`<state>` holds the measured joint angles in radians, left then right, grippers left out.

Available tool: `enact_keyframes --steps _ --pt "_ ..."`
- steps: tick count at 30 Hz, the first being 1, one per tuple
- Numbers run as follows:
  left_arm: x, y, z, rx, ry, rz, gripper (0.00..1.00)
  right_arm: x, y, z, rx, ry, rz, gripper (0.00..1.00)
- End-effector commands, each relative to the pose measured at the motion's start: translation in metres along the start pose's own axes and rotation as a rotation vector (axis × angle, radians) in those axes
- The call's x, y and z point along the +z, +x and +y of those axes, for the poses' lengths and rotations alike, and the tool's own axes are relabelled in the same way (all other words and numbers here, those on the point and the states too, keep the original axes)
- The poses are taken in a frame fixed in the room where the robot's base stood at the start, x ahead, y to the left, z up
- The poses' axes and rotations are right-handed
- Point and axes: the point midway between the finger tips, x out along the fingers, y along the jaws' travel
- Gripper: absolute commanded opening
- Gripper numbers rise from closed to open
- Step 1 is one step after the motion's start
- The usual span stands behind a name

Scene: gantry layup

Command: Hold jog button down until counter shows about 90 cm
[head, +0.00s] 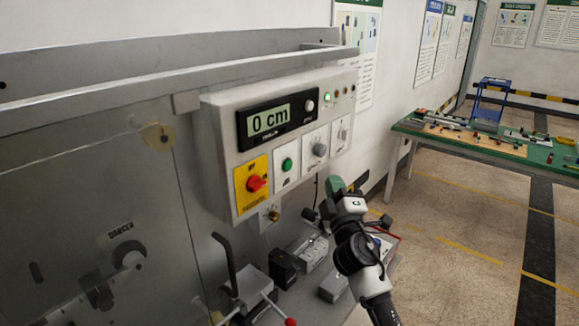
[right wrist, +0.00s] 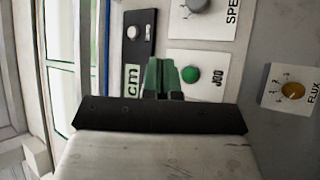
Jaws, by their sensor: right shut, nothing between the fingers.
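The counter (head: 269,119) is a dark-framed display on the grey control box, and it reads 0 cm. The jog button (head: 287,164) is a round green button on a white plate below it. The button also shows in the right wrist view (right wrist: 190,74), on a plate marked JOG. My right gripper (head: 335,186) is right of and below the button in the head view, apart from it. Its green fingers (right wrist: 161,76) are shut and empty, and look just beside the button in the right wrist view. My left gripper is not in view.
A red knob (head: 256,183) on a yellow plate sits left of the button, and a speed knob (head: 320,150) sits right. Small boxes and a lever (head: 232,264) stand below. A green-topped table (head: 480,145) is far right.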

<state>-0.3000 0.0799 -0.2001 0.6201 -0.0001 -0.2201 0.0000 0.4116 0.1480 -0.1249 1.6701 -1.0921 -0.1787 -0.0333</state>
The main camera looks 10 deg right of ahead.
Motion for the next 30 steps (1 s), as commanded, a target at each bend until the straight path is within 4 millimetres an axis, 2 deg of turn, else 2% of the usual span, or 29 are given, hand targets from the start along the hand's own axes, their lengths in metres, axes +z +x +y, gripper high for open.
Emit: enact_keyframes --steps 5,18,30 --pt "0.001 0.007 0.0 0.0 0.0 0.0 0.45 -0.007 0.009 -0.008 0.001 0.003 0.0 0.0" --pt "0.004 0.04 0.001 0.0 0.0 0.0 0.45 -0.036 0.049 -0.04 0.001 0.003 0.001 0.0" --pt "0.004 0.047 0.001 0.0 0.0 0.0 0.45 -0.045 0.061 -0.044 -0.001 0.002 0.0 0.0"
